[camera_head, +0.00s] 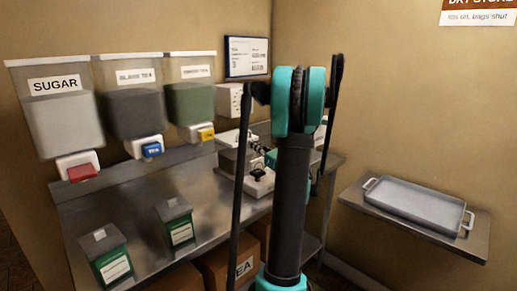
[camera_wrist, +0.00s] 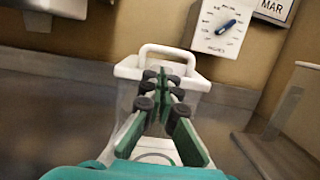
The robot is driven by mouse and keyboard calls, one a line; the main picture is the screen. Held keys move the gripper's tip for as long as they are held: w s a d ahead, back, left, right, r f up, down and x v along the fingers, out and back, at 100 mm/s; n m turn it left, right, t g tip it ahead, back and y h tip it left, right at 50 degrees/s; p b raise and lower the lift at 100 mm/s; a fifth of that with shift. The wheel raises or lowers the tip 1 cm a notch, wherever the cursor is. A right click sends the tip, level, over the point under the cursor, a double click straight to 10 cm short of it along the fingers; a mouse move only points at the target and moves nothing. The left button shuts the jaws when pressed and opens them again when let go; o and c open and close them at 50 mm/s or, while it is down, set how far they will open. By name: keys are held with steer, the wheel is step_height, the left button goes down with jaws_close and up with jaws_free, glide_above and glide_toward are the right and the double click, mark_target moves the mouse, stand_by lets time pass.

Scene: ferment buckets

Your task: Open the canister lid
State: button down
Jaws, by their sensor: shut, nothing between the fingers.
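In the wrist view a clear container (camera_wrist: 196,108) with a white rim stands straight ahead, with a white loop handle (camera_wrist: 167,49) at its top. My gripper (camera_wrist: 163,73) is shut and empty, its fingertips overlapping the container's top just below the handle; I cannot tell whether they touch it. In the head view my arm partly hides the white items behind it, and my gripper is hard to make out there. Two green canisters with pale knobs on their tops, a left one (camera_head: 106,263) and a right one (camera_head: 178,229), stand closed on the steel counter (camera_head: 140,207).
Wall dispensers hang above the counter: sugar (camera_head: 57,113), a dark one (camera_head: 131,105) and a green one (camera_head: 190,98). A white dial timer (camera_wrist: 221,27) is on the wall behind the container. A grey tray (camera_head: 415,203) lies on the right shelf. Cardboard boxes (camera_head: 210,271) sit under the counter.

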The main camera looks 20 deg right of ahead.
mark_target(247, 139)
steer(key=x, duration=0.5)
steer(key=shift+s, duration=0.1)
steer(key=shift+r, duration=0.15)
steer(key=shift+r+g, duration=0.3)
steer(key=shift+r, duration=0.15)
steer(key=shift+r, duration=0.1)
